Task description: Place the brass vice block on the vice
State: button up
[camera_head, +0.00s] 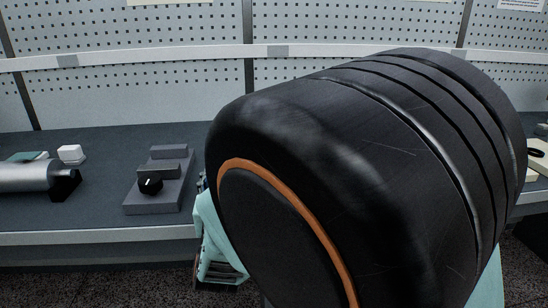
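A grey vice (152,204) stands on the bench, left of centre. It has a flat base, two raised block-like jaws and a black round knob at its front. Nothing brass-coloured shows on it. I cannot make out the brass vice block anywhere in view. A large black rounded link of my own arm, with an orange ring, fills the middle and right and hides much of the bench. My gripper is not clearly visible.
The dark bench top (105,150) has free room around the vice. At left lie a silver cylinder (22,177) with a black end piece and a small white block (71,154). Pale items show partly at the far right. A perforated wall panel (130,95) stands behind.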

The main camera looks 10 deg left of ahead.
jog(key=shift+r, duration=0.2)
jog(key=shift+f, duration=0.2)
jog(key=o, duration=1.8)
jog(key=shift+f, duration=0.1)
jog(key=shift+c, duration=0.2)
